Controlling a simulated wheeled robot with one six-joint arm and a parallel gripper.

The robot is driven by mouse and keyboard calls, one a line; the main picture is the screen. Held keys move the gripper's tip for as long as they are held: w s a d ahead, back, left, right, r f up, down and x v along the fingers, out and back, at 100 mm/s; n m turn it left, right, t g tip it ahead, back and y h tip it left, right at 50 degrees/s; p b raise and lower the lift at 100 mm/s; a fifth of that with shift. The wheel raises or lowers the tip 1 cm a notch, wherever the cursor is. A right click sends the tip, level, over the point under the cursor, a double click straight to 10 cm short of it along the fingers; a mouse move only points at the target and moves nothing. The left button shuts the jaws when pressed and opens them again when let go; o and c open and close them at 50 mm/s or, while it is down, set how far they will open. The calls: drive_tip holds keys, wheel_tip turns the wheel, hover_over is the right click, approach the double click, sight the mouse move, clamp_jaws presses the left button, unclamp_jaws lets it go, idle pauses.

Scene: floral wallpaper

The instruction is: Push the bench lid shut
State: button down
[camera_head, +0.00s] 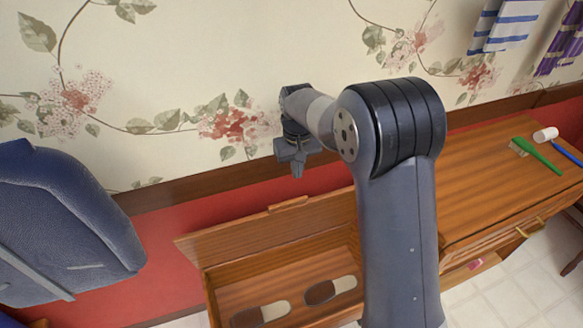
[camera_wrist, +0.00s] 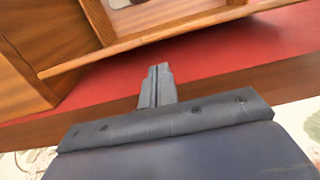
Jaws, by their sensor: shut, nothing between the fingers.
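The wooden bench lid (camera_head: 270,232) stands raised at the back of the open bench (camera_head: 212,292), near the red lower wall. In the wrist view the lid's long edge (camera_wrist: 150,38) crosses the top of the picture. My gripper (camera_head: 297,172) is above the lid's upper edge in the head view. In the wrist view its fingers (camera_wrist: 157,72) are together and empty, pointing toward the lid edge, with red wall behind them. A gap shows between fingertips and lid edge. My arm hides the right end of the lid and of the opening.
Two brown and cream slippers (camera_head: 332,290) lie inside the bench. A wooden top (camera_head: 490,180) at the right bears a green brush (camera_head: 535,155) and a white-headed blue-handled tool (camera_head: 546,134). A blue padded chair (camera_head: 65,225) stands at the left. Towels (camera_head: 513,27) hang at upper right.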

wheel_tip(320, 180, down, 7)
drive_tip(key=shift+f, duration=0.1)
drive_tip(key=shift+s+d+f, duration=0.1)
idle(0.5)
